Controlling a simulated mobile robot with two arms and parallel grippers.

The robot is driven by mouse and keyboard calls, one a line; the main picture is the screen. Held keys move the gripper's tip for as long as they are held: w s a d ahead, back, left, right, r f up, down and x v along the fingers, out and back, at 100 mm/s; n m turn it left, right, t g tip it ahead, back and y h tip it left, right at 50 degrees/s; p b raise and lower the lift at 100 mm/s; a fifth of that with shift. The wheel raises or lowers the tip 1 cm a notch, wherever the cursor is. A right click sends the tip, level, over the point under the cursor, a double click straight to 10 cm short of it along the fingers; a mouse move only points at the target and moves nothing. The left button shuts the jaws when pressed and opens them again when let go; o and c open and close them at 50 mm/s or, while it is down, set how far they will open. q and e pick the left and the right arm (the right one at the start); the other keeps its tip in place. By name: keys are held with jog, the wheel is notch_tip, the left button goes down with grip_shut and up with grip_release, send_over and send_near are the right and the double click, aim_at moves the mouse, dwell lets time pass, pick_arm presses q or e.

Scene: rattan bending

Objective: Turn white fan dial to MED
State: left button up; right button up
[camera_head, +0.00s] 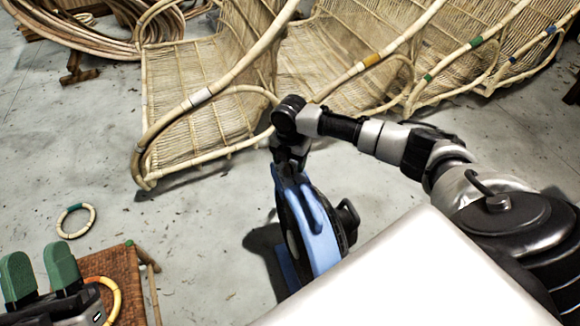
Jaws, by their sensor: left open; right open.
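A light-blue fan (322,238) with a dark round grille stands on the floor near the middle, seen from above and tilted in the picture. A black knob-like part (348,215) sticks out on its right side. I see no white fan, and no dial marks such as MED can be read. My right gripper (290,160) points down at the top of the blue fan; its fingertips are mostly hidden, and I cannot tell whether they touch it. My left gripper (40,274), with green fingertips spread apart, is open and empty at the lower left, away from the fan.
A brown woven stool (118,262) stands beside my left gripper, with an orange-yellow ring (108,290) at it. A cream ring (76,221) lies on the floor. Rattan chairs (200,110) and coiled rattan (90,30) fill the back.

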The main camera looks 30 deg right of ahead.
pick_arm(q)
jog(key=shift+s+r+t+h+b, duration=0.3)
jog(key=shift+s+r+t+h, duration=0.3)
jog(key=shift+s+r+t, duration=0.35)
pick_arm(e)
jog(key=shift+f, duration=0.95)
pick_arm(q)
jog(key=shift+f, duration=0.1)
pick_arm(e)
jog(key=shift+c, duration=0.2)
